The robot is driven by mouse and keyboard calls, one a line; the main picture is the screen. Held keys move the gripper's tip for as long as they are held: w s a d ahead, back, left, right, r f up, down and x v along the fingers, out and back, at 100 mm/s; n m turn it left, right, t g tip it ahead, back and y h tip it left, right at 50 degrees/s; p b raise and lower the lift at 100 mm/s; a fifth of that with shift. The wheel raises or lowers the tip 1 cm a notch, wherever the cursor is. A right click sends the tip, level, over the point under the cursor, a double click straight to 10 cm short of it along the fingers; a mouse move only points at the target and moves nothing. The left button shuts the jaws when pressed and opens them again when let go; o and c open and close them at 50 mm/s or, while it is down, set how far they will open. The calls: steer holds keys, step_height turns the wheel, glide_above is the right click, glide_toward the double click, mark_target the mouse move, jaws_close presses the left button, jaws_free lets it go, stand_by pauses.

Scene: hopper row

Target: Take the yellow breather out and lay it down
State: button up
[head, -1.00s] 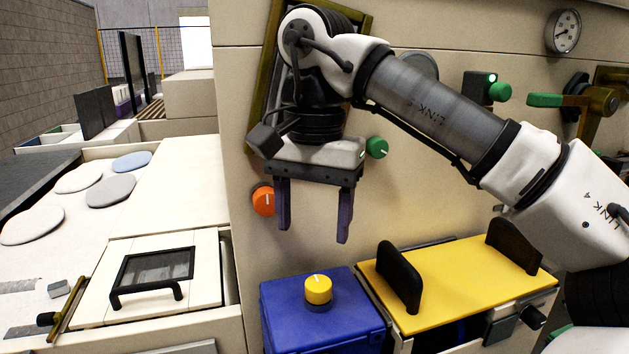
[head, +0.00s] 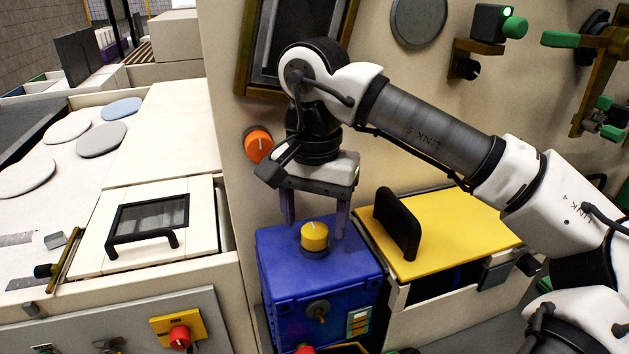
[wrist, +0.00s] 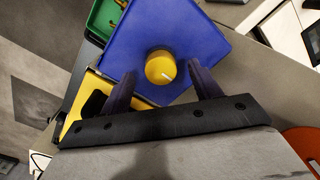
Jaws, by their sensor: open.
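The yellow breather (head: 314,236) is a short round knob with a pale line on its top. It sits upright on top of the blue box (head: 285,285). My gripper (head: 314,228) is open above the box, with one purple finger on each side of the breather in the head view. In the wrist view the breather (wrist: 160,67) lies between and just beyond the two fingertips (wrist: 162,72). Whether the fingers touch it cannot be told; a gap seems to show on both sides. The breather's lower part is hidden in the wrist view.
A yellow lid (head: 455,235) with a black upright handle (head: 397,222) stands right of the box. An orange knob (head: 258,144) juts from the wall behind.

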steer(key=shift+f, duration=1.3)
steer(key=shift+c, duration=0.4)
steer(key=c, duration=1.1)
steer(key=shift+r, duration=0.1)
steer(key=shift+r, duration=0.15)
steer(key=shift+r+p, duration=0.95)
steer(key=shift+r, duration=0.15)
steer(key=shift+r, duration=0.2)
steer(key=shift+r+p, duration=0.4)
steer(key=shift+r, duration=0.15)
